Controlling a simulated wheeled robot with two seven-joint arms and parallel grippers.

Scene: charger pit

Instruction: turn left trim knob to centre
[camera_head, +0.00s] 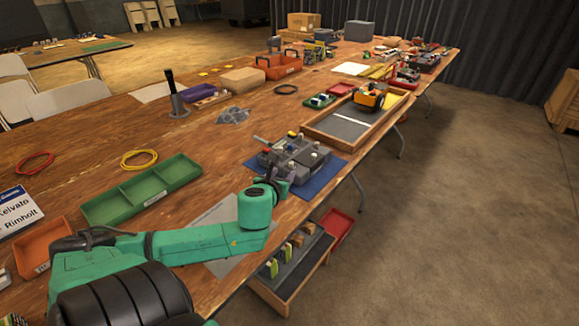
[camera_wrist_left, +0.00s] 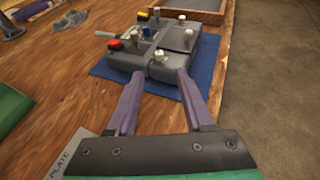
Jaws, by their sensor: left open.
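A grey control box (camera_head: 295,158) lies on a blue mat (camera_head: 324,176) near the table's right edge. In the left wrist view the box (camera_wrist_left: 192,60) carries several pale knobs, a red button (camera_wrist_left: 113,44) and a yellow button (camera_wrist_left: 142,16). I cannot tell for sure which knob is the left trim knob. A near pale knob (camera_wrist_left: 160,56) shows between and just beyond my left fingertips. My left gripper (camera_wrist_left: 160,76) is open and empty at the box's near side; it also shows in the head view (camera_head: 277,183). My right gripper is not in view.
A wooden-framed tray (camera_head: 345,130) stands just beyond the box. A green compartment tray (camera_head: 142,192) lies to the left. A grey sheet (camera_head: 213,215) lies on the table near my left arm. Open floor lies to the right.

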